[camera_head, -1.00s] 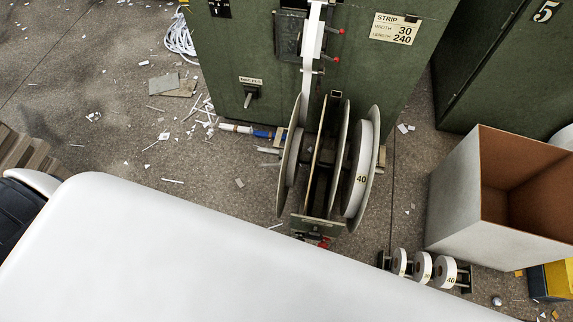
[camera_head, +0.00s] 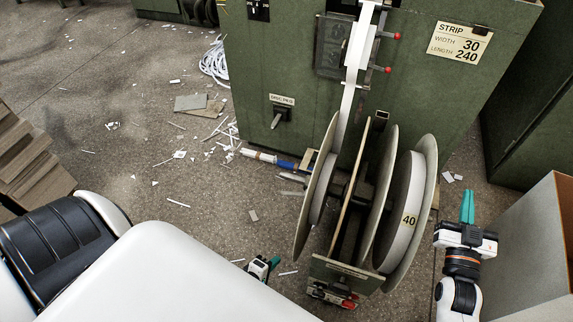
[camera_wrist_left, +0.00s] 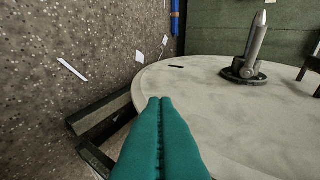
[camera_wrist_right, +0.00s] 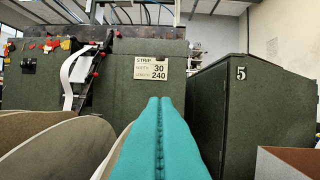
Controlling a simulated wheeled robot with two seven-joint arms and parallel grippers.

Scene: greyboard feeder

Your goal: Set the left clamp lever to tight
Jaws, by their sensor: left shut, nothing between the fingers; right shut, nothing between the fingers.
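A green stand (camera_head: 345,275) carries two reels with large pale discs. Small red-and-black parts (camera_head: 348,302) sit at its front foot; I cannot tell whether the left clamp lever is among them. My left gripper (camera_head: 276,262) is shut and empty, low to the left of the stand's front. In the left wrist view its teal fingers (camera_wrist_left: 160,100) point at the rim of a large pale disc (camera_wrist_left: 225,95), where a grey spindle (camera_wrist_left: 257,40) rises from a dark hub (camera_wrist_left: 243,72). My right gripper (camera_head: 468,193) is shut and empty, right of the reels; its fingers also show in the right wrist view (camera_wrist_right: 159,100).
A green machine (camera_head: 290,65) with red-knobbed levers (camera_head: 392,36) stands behind the reels. An open box (camera_head: 545,235) stands at the right. Paper scraps and a blue-and-white roll (camera_head: 270,158) lie on the floor at the left.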

